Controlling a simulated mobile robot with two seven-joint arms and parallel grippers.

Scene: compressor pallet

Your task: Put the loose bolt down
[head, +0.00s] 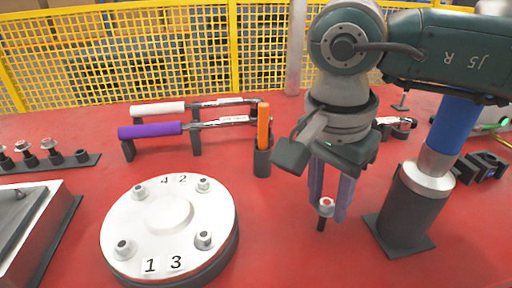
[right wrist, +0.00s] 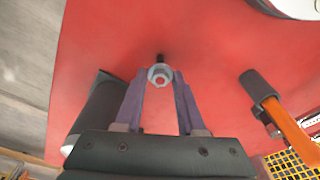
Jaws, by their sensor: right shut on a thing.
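The loose bolt (head: 326,207) has a silver head and a dark shank. My right gripper (head: 328,200) is shut on it, with the purple fingers pointing down and the bolt roughly upright between their tips. In the right wrist view the bolt's round head (right wrist: 160,75) sits between the fingertips (right wrist: 161,84), its dark shank showing just beyond. The bolt is over the red table (head: 280,245), right of the round cover; I cannot tell whether its lower end touches the table. My left gripper is not in view.
A silver round cover (head: 168,240) numbered 1 to 3 and beyond carries several bolts. A dark rack (head: 60,163) with bolts stands far left. Purple (head: 150,130) and white (head: 157,109) handled wrenches lie behind. An orange-handled tool (head: 264,127) stands in a holder. A blue-and-black post (head: 405,210) stands right.

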